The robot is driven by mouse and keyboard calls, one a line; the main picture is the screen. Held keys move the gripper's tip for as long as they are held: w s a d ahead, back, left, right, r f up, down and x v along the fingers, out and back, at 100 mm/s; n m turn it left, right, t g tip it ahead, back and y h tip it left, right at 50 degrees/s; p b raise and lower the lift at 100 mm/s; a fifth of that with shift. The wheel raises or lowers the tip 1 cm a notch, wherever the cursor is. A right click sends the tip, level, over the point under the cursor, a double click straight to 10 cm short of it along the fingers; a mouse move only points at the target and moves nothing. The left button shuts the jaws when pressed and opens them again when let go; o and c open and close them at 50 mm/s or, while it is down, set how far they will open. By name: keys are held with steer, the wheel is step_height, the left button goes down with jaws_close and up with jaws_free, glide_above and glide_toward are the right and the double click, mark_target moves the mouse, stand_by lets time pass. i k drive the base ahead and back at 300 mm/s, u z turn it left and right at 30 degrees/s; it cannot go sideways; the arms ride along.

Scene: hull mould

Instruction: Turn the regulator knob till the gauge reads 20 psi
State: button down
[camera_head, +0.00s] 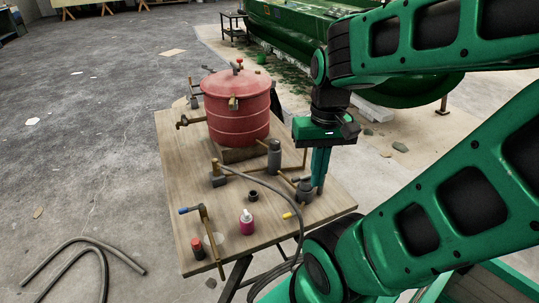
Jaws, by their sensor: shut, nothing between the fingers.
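My gripper (318,186) points straight down over the right side of the wooden table, with its teal fingers together and nothing between them. Its tips are beside a dark round fitting (304,191) on the pipework, which may be the regulator knob; I cannot tell whether they touch it. A red lidded pot (238,105) with brass and dark fittings stands at the back of the table. A grey cylinder (274,155) stands on the pipe in front of it. I cannot make out a gauge face or any reading.
The wooden table (178,225) also holds a pink bottle (247,222), a red-topped dark piece (197,246), a blue-ended valve lever (186,210) and a small black ring (253,195). A dark hose runs off the front edge. A green hull (295,35) lies behind.

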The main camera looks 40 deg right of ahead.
mark_target(275, 143)
steer(key=z, duration=1.05)
